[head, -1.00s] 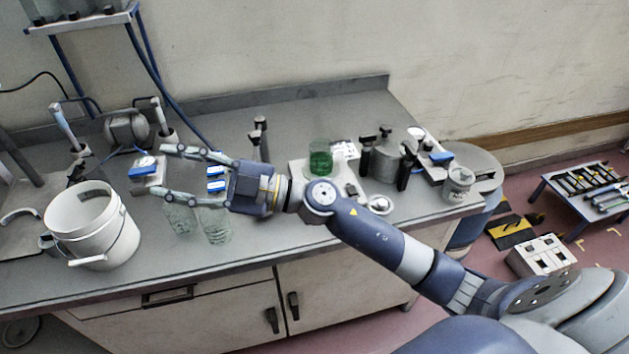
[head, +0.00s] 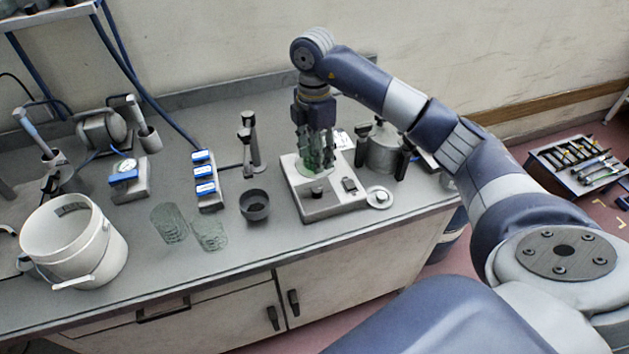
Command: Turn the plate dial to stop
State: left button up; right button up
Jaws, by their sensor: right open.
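The plate (head: 325,207) is a pale, low box near the front right of the bench. A small dark square knob (head: 349,185) on its front right looks like the dial; I cannot read its setting. A glass with green contents (head: 312,160) stands on the plate's round top. My right gripper (head: 316,165) points straight down from above, over the glass. Its open fingers hide much of the glass, and I cannot tell whether they touch it. It is apart from the dial, behind and left of it. My left gripper is out of view.
A small silver dish (head: 379,197) lies right of the plate. A dark cup (head: 254,205) and two clear glasses (head: 210,234) stand to its left. A metal pot (head: 381,150) stands behind right. A white bucket (head: 75,242) is far left.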

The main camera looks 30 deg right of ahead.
aim_at(317, 188)
jog(key=f+p, duration=0.1)
jog(key=f, duration=0.5)
jog(key=f+p, duration=0.1)
jog(key=f, duration=0.2)
jog(key=shift+s+f+p, duration=0.15)
jog(key=shift+s+p, duration=0.15)
jog(key=shift+f, duration=0.65)
grip_shut()
